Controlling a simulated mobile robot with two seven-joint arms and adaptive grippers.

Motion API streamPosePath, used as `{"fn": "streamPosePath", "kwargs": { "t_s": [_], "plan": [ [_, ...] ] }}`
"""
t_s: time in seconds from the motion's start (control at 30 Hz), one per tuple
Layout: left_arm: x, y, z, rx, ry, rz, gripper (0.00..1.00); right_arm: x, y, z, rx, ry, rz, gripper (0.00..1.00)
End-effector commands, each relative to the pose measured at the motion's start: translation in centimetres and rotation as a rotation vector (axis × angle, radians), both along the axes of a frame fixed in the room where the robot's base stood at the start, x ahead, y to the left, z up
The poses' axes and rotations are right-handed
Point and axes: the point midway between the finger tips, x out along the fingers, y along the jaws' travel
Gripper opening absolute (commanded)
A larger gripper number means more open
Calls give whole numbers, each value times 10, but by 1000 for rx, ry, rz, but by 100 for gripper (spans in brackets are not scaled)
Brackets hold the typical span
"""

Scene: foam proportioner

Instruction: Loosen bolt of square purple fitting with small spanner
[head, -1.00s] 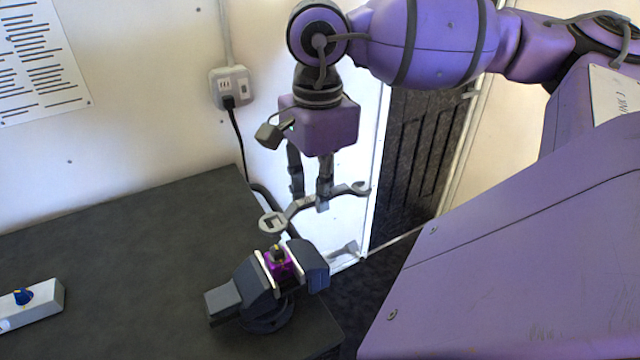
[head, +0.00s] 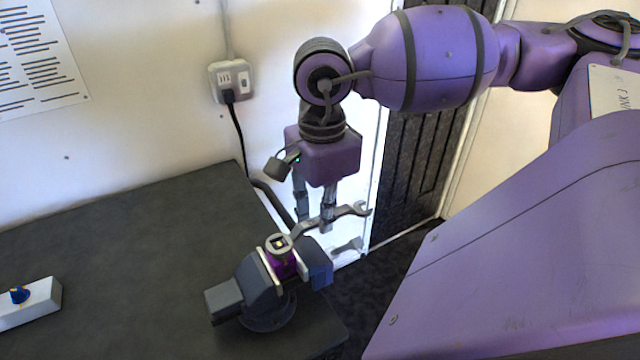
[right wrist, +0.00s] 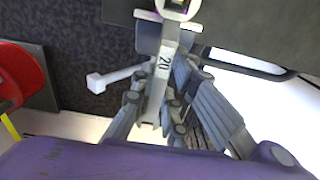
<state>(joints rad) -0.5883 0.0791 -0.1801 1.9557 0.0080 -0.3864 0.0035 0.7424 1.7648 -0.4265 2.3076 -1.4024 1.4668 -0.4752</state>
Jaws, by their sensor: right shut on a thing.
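The square purple fitting (head: 285,268) is clamped between the jaws of a dark grey vise (head: 256,278) at the table's right corner. A grey spanner (head: 300,230) has its ring end at the top of the fitting, and the bolt top shows through the ring. I cannot tell whether the ring is fully seated. My right gripper (head: 316,222) is shut on the spanner's shaft, with its open end sticking out to the right. In the right wrist view the spanner (right wrist: 162,70) bears the number 20. My left gripper is not in view.
A wall socket (head: 230,80) with a black cable is behind. In the right wrist view a red object (right wrist: 20,75) shows at the left edge.

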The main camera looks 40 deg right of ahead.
Motion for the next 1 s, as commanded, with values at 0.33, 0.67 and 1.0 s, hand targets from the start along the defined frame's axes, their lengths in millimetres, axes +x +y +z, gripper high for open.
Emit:
{"fn": "streamPosePath", "kwargs": {
  "t_s": [0.33,0.67,1.0],
  "plan": [
    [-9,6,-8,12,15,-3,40,10,-1,-13,0,-1,112,0],
    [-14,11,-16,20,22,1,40,30,-1,-14,1,0,361,0],
    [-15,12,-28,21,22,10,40,50,4,-15,3,-1,618,0]
  ]
}}
